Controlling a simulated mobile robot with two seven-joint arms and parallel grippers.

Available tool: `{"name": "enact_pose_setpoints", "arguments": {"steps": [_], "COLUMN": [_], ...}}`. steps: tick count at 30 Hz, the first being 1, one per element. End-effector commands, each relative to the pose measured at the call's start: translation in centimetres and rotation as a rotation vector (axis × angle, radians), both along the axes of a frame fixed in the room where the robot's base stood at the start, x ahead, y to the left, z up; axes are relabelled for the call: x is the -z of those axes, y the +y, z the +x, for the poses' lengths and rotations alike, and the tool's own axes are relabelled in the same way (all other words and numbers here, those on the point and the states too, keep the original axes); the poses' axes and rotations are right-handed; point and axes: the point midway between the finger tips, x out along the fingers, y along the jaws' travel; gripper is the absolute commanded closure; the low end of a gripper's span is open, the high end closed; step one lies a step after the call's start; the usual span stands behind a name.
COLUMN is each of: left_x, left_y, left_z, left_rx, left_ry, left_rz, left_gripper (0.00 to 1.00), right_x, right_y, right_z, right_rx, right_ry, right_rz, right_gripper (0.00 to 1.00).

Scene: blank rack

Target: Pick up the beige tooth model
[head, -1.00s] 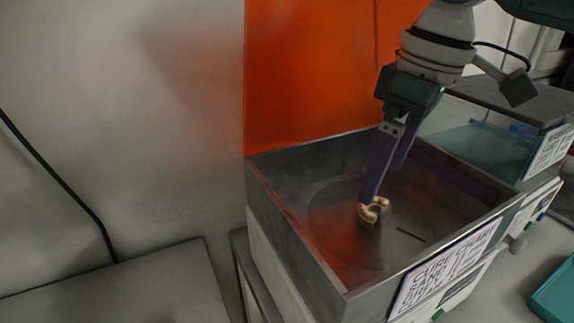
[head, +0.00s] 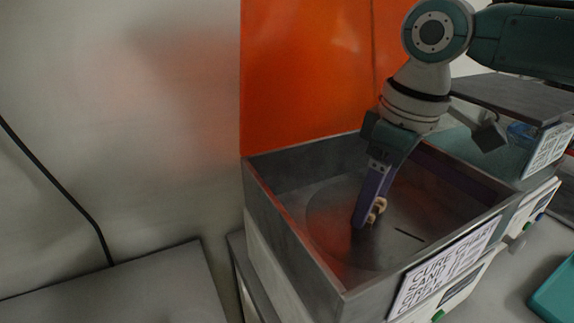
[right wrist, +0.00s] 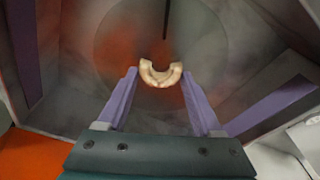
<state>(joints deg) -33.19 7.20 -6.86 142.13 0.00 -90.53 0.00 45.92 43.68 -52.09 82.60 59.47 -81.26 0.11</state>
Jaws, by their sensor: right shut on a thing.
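The beige tooth model (head: 380,207) is a small U-shaped arch inside the grey metal box with the orange lid. It also shows in the right wrist view (right wrist: 160,78), between the purple fingertips. My right gripper (head: 366,222) reaches down into the box with its fingers shut on the tooth model. In the head view a finger hides part of the model. I cannot tell whether the model touches the box floor. My left gripper is not in view.
The metal box (head: 292,241) has raised walls around the gripper, and its orange lid (head: 305,80) stands upright behind. A labelled sign (head: 440,272) is on its front. A second unit with a dark top (head: 520,103) stands at the right. A teal tray (head: 555,297) lies at lower right.

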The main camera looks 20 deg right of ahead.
Motion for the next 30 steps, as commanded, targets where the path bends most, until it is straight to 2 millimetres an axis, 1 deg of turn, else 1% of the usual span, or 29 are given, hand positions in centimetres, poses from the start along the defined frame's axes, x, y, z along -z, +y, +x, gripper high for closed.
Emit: {"name": "enact_pose_setpoints", "arguments": {"steps": [1, 2, 13, 17, 20, 23, 30], "left_x": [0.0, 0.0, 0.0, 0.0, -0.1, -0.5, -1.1], "left_y": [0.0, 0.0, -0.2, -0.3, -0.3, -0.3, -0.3], "left_z": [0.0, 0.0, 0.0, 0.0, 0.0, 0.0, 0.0], "left_rx": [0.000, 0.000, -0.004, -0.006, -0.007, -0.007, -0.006], "left_ry": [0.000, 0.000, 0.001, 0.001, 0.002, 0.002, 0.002], "left_rz": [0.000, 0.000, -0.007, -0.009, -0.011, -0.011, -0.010], "left_gripper": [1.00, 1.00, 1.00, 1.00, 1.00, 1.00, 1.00], "right_x": [0.0, 0.0, 0.0, -0.1, -0.7, -2.3, -7.4], "right_y": [0.0, 0.0, 0.0, 0.0, 0.0, 0.0, 0.0], "right_z": [0.0, 0.0, 0.0, 0.0, 0.1, 0.1, 0.1], "right_rx": [0.000, 0.000, 0.000, 0.000, 0.000, -0.001, -0.001], "right_ry": [0.000, 0.000, 0.000, 0.000, -0.002, -0.005, -0.005], "right_rz": [0.000, 0.000, 0.000, 0.000, 0.001, 0.001, 0.001], "right_gripper": [0.48, 0.52, 0.93, 0.94, 0.94, 0.94, 0.94]}}
